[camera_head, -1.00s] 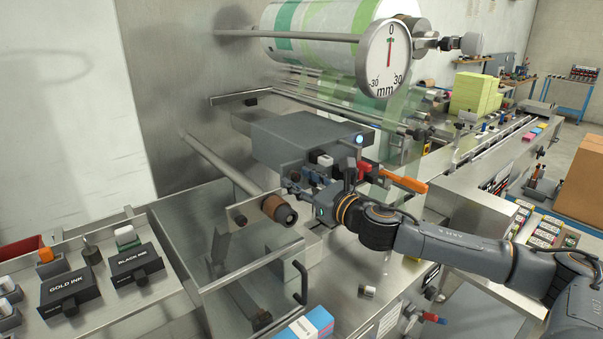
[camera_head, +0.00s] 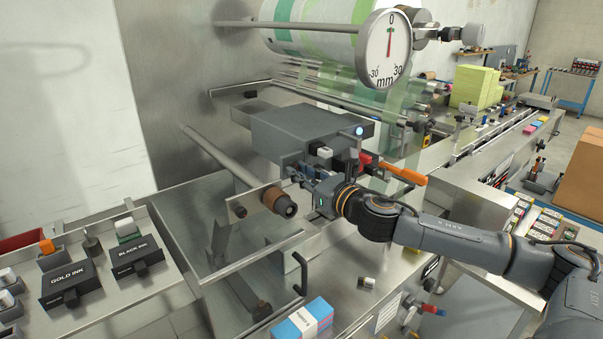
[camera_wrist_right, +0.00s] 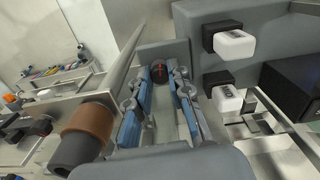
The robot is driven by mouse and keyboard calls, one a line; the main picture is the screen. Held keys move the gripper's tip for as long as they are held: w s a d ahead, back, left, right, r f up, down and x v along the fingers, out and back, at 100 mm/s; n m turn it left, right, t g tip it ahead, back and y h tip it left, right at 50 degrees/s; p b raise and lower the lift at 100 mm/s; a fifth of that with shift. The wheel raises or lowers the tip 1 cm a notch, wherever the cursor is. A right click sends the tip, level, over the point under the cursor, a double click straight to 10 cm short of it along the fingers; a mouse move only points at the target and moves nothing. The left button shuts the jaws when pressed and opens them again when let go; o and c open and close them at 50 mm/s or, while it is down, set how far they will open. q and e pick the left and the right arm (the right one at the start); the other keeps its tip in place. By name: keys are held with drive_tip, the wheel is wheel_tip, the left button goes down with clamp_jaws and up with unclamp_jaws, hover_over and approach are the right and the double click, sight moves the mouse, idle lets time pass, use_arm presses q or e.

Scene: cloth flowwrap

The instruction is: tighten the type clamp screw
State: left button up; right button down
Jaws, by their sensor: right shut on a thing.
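The type clamp screw appears as a round black knob with a red mark (camera_wrist_right: 159,73) on the front of the grey printer unit (camera_head: 300,130). In the right wrist view it sits between the tips of my right gripper's blue-padded fingers (camera_wrist_right: 160,80). My right gripper also shows in the head view (camera_head: 303,176), reaching in from the right to the unit's front; it is shut on the screw. The arm and the gripper hide the screw in the head view. My left gripper is not in view.
A brown-ended roller (camera_head: 278,201) lies just left of my right gripper. White-tipped knobs (camera_wrist_right: 234,44) and an orange lever (camera_head: 404,174) are close on the right. A round mm dial (camera_head: 388,49) hangs above. Ink boxes (camera_head: 68,283) stand at the lower left.

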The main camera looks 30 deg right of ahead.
drive_tip(key=m+b, duration=0.1)
drive_tip(key=m, duration=0.9)
drive_tip(key=shift+d+m, duration=0.1)
drive_tip(key=shift+m, duration=0.2)
drive_tip(key=m, duration=0.3)
drive_tip(key=shift+m+b, duration=0.3)
drive_tip(key=shift+b, duration=0.1)
drive_tip(key=m, duration=0.2)
drive_tip(key=shift+m, duration=0.4)
drive_tip(key=m, duration=0.3)
drive_tip(key=shift+m, duration=0.3)
drive_tip(key=m, duration=0.5)
drive_tip(key=shift+m+p, duration=0.3)
drive_tip(key=shift+p, duration=0.05)
drive_tip(key=shift+f, duration=0.1)
drive_tip(key=c, duration=1.2)
unclamp_jaws()
